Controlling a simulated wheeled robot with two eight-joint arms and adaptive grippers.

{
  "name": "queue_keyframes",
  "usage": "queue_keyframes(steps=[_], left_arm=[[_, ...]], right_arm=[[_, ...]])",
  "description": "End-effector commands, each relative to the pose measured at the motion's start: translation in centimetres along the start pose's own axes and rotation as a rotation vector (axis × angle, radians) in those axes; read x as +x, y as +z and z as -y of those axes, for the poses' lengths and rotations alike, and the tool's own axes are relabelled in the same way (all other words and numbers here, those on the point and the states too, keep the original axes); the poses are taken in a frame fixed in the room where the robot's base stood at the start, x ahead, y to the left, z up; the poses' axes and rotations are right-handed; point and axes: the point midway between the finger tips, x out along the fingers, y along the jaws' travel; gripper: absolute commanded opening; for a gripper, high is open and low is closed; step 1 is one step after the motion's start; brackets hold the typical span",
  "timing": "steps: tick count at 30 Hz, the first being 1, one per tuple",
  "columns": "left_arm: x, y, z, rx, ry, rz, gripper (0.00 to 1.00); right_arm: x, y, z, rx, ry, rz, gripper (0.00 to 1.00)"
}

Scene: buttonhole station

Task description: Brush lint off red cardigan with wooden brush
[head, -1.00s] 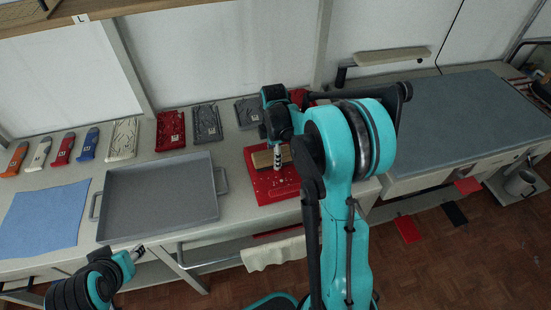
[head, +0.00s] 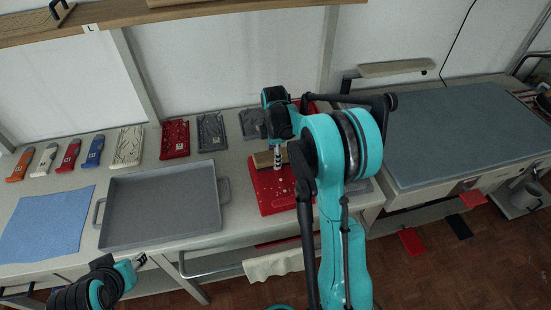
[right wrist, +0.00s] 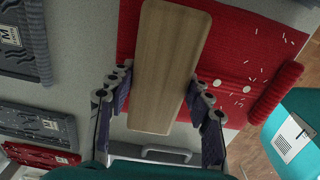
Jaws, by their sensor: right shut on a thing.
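The red cardigan (head: 280,199) lies flat on the bench right of the grey tray; it also shows in the right wrist view (right wrist: 228,40). White lint specks (right wrist: 247,76) lie on it, on the right in the wrist view. My right gripper (right wrist: 163,95) is shut on the wooden brush (right wrist: 168,60), its fingers on the two long sides. The brush also shows in the head view (head: 263,159), over the cardigan's back part. Its underside is hidden, so contact with the cloth cannot be told. My left gripper (head: 136,263) is low at the left, its fingers barely showing.
The grey tray (head: 103,238) with raised handles stands left of the cardigan, beside a blue cloth (head: 45,225). A grey mat (head: 450,130) covers the right-hand bench.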

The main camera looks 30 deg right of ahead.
Motion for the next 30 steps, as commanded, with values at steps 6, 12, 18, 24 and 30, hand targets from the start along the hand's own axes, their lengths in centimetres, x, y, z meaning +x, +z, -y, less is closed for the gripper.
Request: queue_keyframes(steps=[6,12,18,24,30], left_arm=[[-0.1,-0.1,0.0,0.000,0.000,0.000,0.40],[-0.1,-0.1,0.0,0.000,0.000,0.000,0.40],[-0.1,-0.1,0.0,0.000,0.000,0.000,0.40],[-0.1,-0.1,0.0,0.000,0.000,0.000,0.40],[-0.3,-0.2,0.0,0.000,0.000,0.000,0.40]], right_arm=[[-0.1,0.0,-1.4,0.000,0.001,0.000,0.28],[-0.1,0.0,-2.0,0.000,0.000,0.000,0.28],[0.0,0.0,-3.3,0.000,0.000,0.000,0.28],[0.0,0.0,-3.9,0.000,0.001,0.000,0.28],[-0.2,0.0,-5.2,0.000,0.001,0.000,0.28]])
